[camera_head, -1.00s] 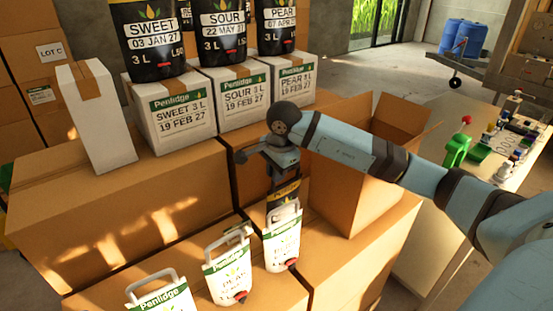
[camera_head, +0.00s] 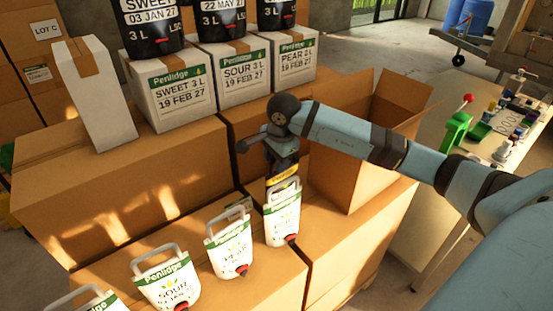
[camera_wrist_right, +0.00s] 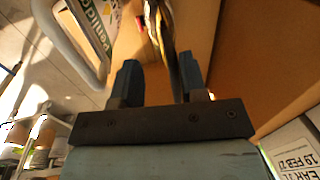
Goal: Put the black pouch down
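My right gripper (camera_head: 282,160) points down over the front brown boxes, just behind the rightmost white pouch (camera_head: 283,220). A dark pouch with a yellow band (camera_head: 283,176) is below it, mostly hidden behind that white pouch. In the right wrist view the gripper's two fingers (camera_wrist_right: 160,85) stand apart, with the thin edge of the dark pouch (camera_wrist_right: 165,30) between them. A gap shows beside the left finger; the right finger is close to the pouch, and I cannot tell if they touch. My left gripper is not in view.
Several white pouches with handles stand in a row, among them a pear pouch (camera_head: 229,248) and a sour pouch (camera_head: 166,282). An open carton (camera_head: 350,185) is right of the gripper. White boxes (camera_head: 175,95) carrying large black pouches (camera_head: 155,35) stand behind.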

